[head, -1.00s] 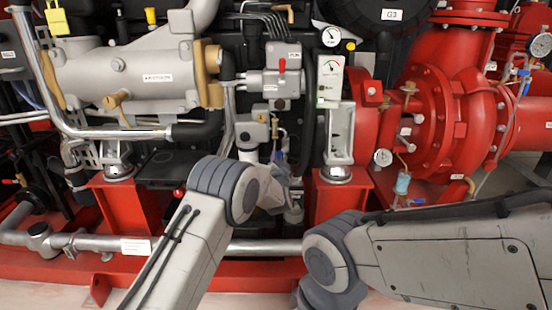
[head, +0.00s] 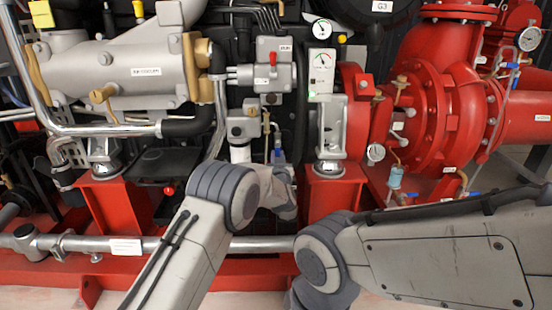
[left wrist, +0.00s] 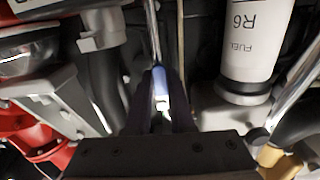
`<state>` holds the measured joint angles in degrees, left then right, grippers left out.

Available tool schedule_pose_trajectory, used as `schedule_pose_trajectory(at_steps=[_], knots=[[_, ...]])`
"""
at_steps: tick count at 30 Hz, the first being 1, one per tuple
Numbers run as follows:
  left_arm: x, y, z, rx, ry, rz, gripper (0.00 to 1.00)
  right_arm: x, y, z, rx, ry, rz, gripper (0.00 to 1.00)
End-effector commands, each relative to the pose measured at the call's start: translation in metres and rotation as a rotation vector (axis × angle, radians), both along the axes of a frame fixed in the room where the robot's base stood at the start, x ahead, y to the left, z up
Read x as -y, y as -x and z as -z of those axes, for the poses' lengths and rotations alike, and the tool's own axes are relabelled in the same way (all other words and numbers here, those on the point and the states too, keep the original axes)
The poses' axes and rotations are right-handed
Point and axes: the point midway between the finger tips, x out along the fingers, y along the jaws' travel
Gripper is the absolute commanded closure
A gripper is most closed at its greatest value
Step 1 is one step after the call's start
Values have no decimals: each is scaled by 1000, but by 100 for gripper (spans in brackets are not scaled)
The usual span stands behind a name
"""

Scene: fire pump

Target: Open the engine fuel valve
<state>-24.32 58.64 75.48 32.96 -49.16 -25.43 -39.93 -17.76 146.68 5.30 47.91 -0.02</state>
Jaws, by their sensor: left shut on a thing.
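The engine fuel valve seems to be the small fitting with a blue handle (head: 278,157) on a thin pipe, below the grey housing in the head view. My left gripper (head: 279,168) is at this handle, its wrist just below. In the left wrist view my left gripper (left wrist: 160,95) has its dark fingers closed around a small blue-and-white lit piece (left wrist: 161,88), which looks like the handle. The fingers hide most of it, so its exact angle is unclear. My right arm crosses the lower right of the head view; its gripper is out of view.
A white fuel filter (left wrist: 250,45) marked R6 FUEL hangs close beside the gripper. A grey housing with a red lever (head: 273,58) is above. The red pump (head: 430,120) is to the right. A horizontal pipe (head: 180,244) runs low in front of the red frame.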

Motion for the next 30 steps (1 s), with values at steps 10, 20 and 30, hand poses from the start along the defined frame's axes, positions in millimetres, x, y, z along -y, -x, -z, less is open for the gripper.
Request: schedule_pose_trajectory(at_steps=[10,20,30], knots=[[2,0,2,-3,59,0,100,0,0,2,0,0,0,0],[3,1,1,-3,60,1,100,0,0,2,0,0,0,0],[2,0,1,-1,58,0,49,0,0,2,0,0,0,0]])
